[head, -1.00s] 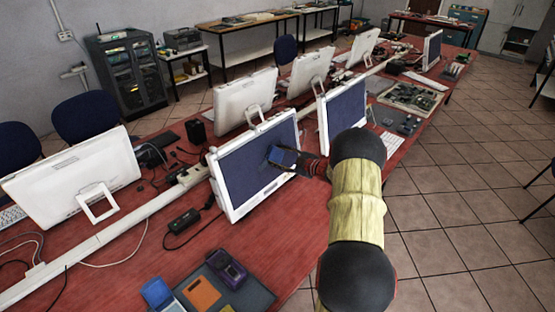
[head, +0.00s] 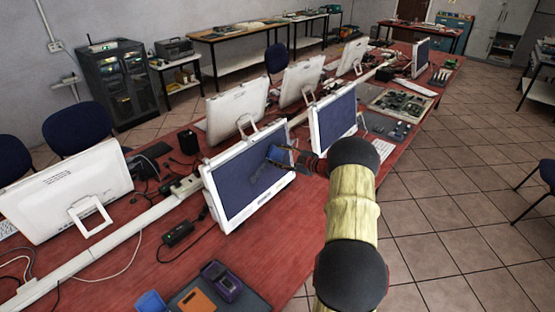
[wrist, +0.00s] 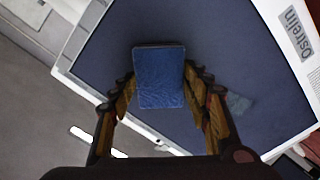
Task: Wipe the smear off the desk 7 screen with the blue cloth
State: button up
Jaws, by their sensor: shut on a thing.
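The blue cloth (wrist: 160,78) is a folded pad between the fingers of my gripper (wrist: 162,86) in the wrist view. My gripper is shut on it. In the head view the cloth (head: 277,154) is in front of the upper right part of a dark monitor screen (head: 235,185); I cannot tell if it touches. A pale, greyish smear (wrist: 238,103) shows on the screen right of the right finger in the wrist view. A faint lighter patch (head: 260,180) shows below the cloth in the head view. The desk number is not readable.
A second dark monitor (head: 334,117) stands close behind and to the right. A black adapter (head: 178,234), cables and a purple device (head: 222,281) lie on the red desk (head: 130,262).

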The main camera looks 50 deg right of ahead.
jog(key=shift+d+r, duration=0.3)
jog(key=shift+d, duration=0.25)
jog(key=shift+s+a+f+b, duration=0.4)
jog(key=shift+a+f, duration=0.6)
jog(key=shift+a, duration=1.75)
jog(key=shift+s+a+f+b, duration=0.35)
jog(key=shift+a+f, duration=0.65)
jog(key=shift+a, duration=1.75)
jog(key=shift+s+a+f+b, duration=0.4)
jog(key=shift+a+f, duration=0.6)
jog(key=shift+a, duration=1.75)
jog(key=shift+s, duration=0.15)
jog(key=shift+p+v, duration=0.9)
jog(key=shift+v, duration=1.95)
jog(key=shift+s, duration=0.15)
jog(key=v, duration=0.2)
jog(key=shift+s+r+p, duration=0.1)
jog(key=shift+s+p, duration=0.25)
jog(key=shift+s, duration=0.05)
jog(key=shift+w, duration=0.15)
